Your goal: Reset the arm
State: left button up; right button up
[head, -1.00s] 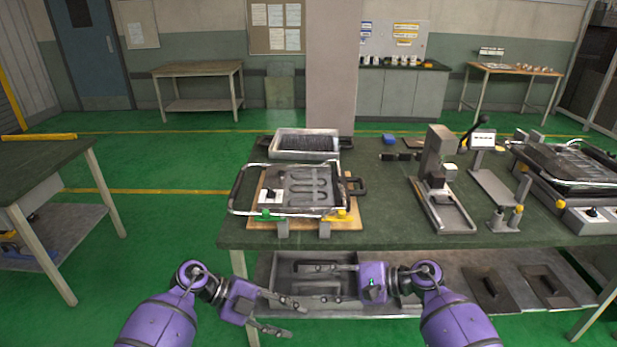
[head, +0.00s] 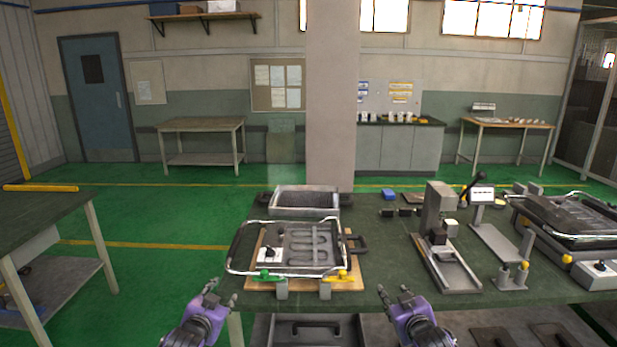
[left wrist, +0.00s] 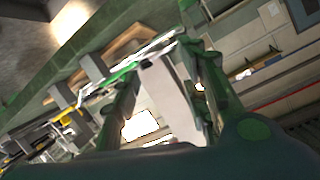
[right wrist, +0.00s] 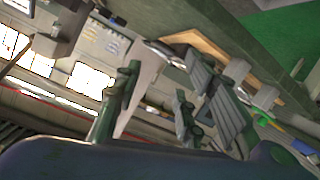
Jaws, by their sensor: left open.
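My left gripper (head: 222,292) is at the bottom of the head view, in front of the bench's front edge, with its fingers apart and nothing between them. Its spread fingers also show in the left wrist view (left wrist: 165,95). My right gripper (head: 393,291) is level with it to the right, fingers pointing up and apart, empty. The right wrist view shows its fingers (right wrist: 155,105) spread too. Both grippers appear clear of the heating element fixture (head: 308,247), which sits on a wooden board (head: 350,283) with a dark serpentine coil.
The green-topped workbench (head: 390,240) carries a grey tray (head: 300,210), a press-like stand (head: 440,235) and a second coil fixture (head: 570,215). Below is a shelf with a metal bin (head: 285,328). A side table (head: 30,225) stands left; open green floor lies between.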

pick_arm(q)
jog(key=s+d+f+n+g, duration=0.1)
jog(key=s+f+g, duration=0.1)
jog(key=s+f, duration=0.9)
jog(key=s+d+f+n+g, duration=0.1)
jog(key=s+d+f, duration=0.1)
jog(key=s+f, duration=0.95)
pick_arm(e)
jog(key=s+a+f+m+g, duration=0.1)
jog(key=s+f+g, duration=0.1)
jog(key=s+f, duration=0.9)
jog(key=s+a+f+g, duration=0.1)
jog(key=s+a+f, duration=0.1)
jog(key=s+f, duration=0.95)
pick_arm(q)
jog(key=s+d+r+n+g, duration=0.1)
jog(key=s+n+g, duration=0.1)
jog(key=s, duration=2.7)
jog(key=shift+s+d+g, duration=0.2)
jog(key=shift+d+g, duration=0.1)
jog(key=shift+g, duration=0.1)
pick_arm(e)
jog(key=s+a+r+m+g, duration=0.1)
jog(key=s+m+g, duration=0.1)
jog(key=s, duration=2.7)
jog(key=shift+s+a+m+g, duration=0.3)
jog(key=shift+m+g, duration=0.1)
jog(key=shift+m, duration=0.1)
pick_arm(q)
jog(key=shift+r, duration=0.1)
